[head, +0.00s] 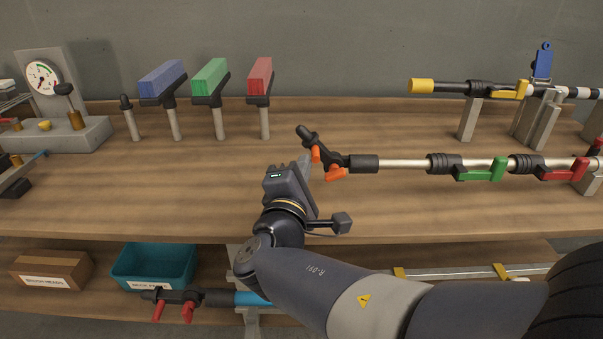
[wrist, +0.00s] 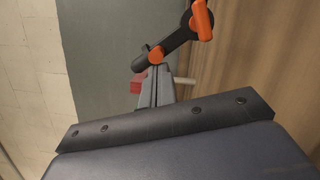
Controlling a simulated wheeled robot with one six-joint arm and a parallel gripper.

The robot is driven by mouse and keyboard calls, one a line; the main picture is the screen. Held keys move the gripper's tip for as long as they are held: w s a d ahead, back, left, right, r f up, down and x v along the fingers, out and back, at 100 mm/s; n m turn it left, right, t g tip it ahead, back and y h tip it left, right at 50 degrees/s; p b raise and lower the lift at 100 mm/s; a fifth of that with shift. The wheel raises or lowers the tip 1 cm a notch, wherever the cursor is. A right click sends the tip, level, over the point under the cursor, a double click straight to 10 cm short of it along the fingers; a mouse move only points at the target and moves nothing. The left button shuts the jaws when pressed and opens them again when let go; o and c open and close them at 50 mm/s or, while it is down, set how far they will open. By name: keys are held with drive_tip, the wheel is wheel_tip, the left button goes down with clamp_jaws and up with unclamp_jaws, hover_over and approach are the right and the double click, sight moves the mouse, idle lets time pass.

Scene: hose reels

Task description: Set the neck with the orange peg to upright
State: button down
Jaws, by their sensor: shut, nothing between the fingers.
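The black neck (head: 312,142) sits at the left end of a pale pole (head: 400,164) and leans up and to the left, tilted. One orange peg (head: 316,154) is on the neck and a larger orange lever (head: 336,173) is at its base. In the wrist view the neck (wrist: 172,42) runs from upper right to lower left, with the orange peg (wrist: 155,54) near its lower end. My gripper (head: 306,163) is shut and empty, just below and left of the neck. In the wrist view its closed fingertips (wrist: 156,75) lie close to the peg; contact cannot be told.
Green (head: 482,170) and red (head: 563,170) levers sit along the same pole. A second pole with a yellow tip (head: 421,86) lies behind. Blue (head: 163,79), green (head: 211,77) and red (head: 260,76) blocks stand on posts at the back.

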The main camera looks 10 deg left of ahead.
drive_tip(key=m+b, duration=0.1)
drive_tip(key=d+r+m+b, duration=0.1)
drive_tip(key=m+b, duration=0.1)
drive_tip(key=b, duration=0.1)
drive_tip(key=shift+w+d+r+m+g, duration=0.2)
drive_tip(key=shift+d+m+g, duration=0.1)
drive_tip(key=shift+m+g, duration=0.1)
drive_tip(key=shift+w+d+r+m+g+b, duration=0.1)
drive_tip(key=shift+d+r+m+g+b, duration=0.25)
drive_tip(key=shift+m+b, duration=0.5)
drive_tip(key=shift+w+d+r+m+g+b, duration=0.15)
drive_tip(key=shift+d+r+m+b, duration=0.25)
drive_tip(key=shift+d+m+b, duration=0.4)
drive_tip(key=shift+a, duration=0.15)
